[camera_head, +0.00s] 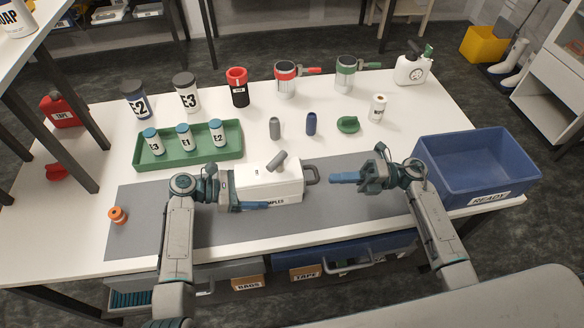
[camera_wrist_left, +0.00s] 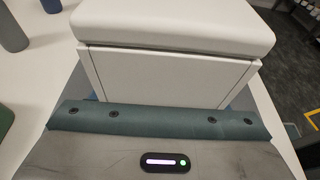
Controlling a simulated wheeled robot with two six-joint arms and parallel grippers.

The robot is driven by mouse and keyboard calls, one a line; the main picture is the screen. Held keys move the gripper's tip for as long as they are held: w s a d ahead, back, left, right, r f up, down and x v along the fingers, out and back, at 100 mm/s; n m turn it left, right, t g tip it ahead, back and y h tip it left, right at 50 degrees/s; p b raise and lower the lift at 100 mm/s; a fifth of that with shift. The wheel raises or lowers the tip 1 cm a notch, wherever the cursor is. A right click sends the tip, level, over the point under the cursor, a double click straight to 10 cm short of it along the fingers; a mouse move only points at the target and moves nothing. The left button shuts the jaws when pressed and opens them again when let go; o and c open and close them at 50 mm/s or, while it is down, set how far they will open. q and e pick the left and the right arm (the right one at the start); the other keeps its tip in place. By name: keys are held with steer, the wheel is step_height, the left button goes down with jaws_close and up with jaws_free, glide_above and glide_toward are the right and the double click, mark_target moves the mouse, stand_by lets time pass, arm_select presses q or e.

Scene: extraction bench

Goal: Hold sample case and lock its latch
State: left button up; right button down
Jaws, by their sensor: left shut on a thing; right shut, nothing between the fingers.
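The white sample case (camera_head: 262,186) sits on the grey mat, with a label partly showing on its front. A grey latch lever (camera_head: 277,161) is on its lid and sticks up at a slant. A dark handle (camera_head: 311,175) is on its right end. My left gripper (camera_head: 246,202) is shut on the case from the left, one blue finger along its front; the far finger is mostly hidden. In the left wrist view the case (camera_wrist_left: 170,75) fills the space in front of the gripper, lid down. My right gripper (camera_head: 345,178) is shut and empty, right of the handle and apart from it.
A green tray (camera_head: 190,160) with several small jars stands behind the case. A blue bin (camera_head: 480,170) marked READY is at the right. An orange ring (camera_head: 118,215) lies at the left. Small bottles stand behind. The mat (camera_head: 330,215) is clear right of the case.

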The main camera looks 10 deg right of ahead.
mark_target(292, 179)
steer(key=shift+g+y, duration=0.4)
steer(key=shift+g, duration=0.3)
steer(key=a+r, duration=0.1)
steer(key=a, duration=0.3)
steer(key=w+a+r, duration=0.1)
steer(key=a, duration=0.3)
steer(key=w+a+r, duration=0.1)
steer(key=a, duration=0.3)
steer(key=shift+w+r, duration=0.1)
steer(key=shift+r, duration=0.1)
